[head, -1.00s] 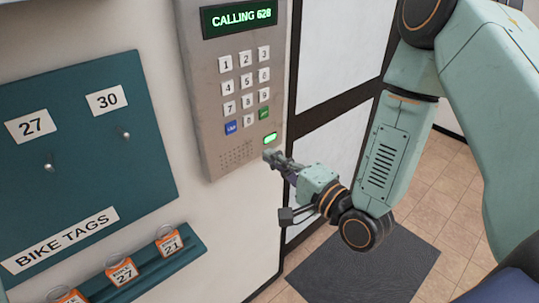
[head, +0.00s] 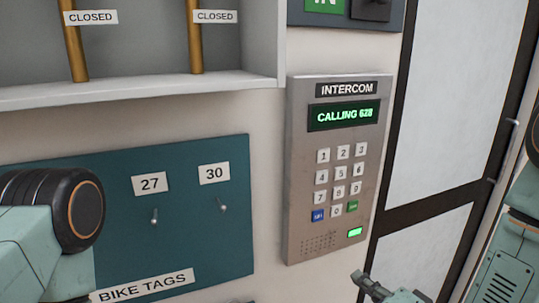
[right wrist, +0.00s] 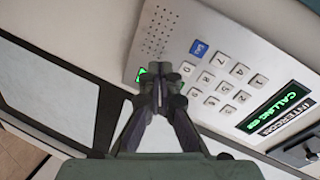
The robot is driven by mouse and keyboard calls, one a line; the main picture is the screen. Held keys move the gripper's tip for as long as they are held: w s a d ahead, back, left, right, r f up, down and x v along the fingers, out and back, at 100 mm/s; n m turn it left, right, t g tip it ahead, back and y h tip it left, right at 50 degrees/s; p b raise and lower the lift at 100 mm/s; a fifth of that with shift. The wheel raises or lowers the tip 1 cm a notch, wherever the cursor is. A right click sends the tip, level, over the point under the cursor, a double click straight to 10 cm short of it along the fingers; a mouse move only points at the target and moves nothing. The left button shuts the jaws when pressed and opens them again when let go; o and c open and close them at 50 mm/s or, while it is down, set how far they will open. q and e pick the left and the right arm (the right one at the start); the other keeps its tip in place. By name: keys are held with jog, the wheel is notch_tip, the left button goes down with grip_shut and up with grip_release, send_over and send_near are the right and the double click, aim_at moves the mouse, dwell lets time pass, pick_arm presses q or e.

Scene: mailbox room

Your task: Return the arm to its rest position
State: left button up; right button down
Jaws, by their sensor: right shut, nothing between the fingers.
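My right gripper (head: 364,284) is shut and empty at the lower edge of the head view, just below the intercom panel (head: 300,180). In the right wrist view its fingertips (right wrist: 160,72) are together in front of the panel's lower corner, partly covering the small lit green button (right wrist: 141,75). I cannot tell the exact gap to the panel. My right arm (head: 505,265) shows at the right edge. The intercom display (head: 343,115) reads "CALLING 628". A link of my left arm (head: 40,235) shows at lower left; its gripper is out of view.
A teal bike tags board (head: 200,255) with two pegs, 27 and 30, hangs left of the intercom. Above it is a grey shelf (head: 140,92) with brass bars marked "CLOSED". A door with dark frame and pale panes (head: 450,100) stands right of the intercom.

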jog(key=s+d+f+n+g+h+b, duration=0.1)
jog(key=s+f+n+g+b, duration=0.3)
jog(key=s+f, duration=1.1)
jog(key=s+d+f+n+g+h+b, duration=0.1)
jog(key=s+f+n+g+h+b, duration=0.3)
jog(key=s+f+g+b, duration=0.6)
jog(key=s+f+n+b, duration=0.1)
jog(key=s+f, duration=0.3)
jog(key=f, duration=0.8)
jog(key=shift+s+d+f+n+g, duration=0.2)
jog(key=shift+s+n+g, duration=0.1)
jog(key=shift+s, duration=0.05)
jog(key=shift+w, duration=0.1)
jog(key=shift+a, duration=0.1)
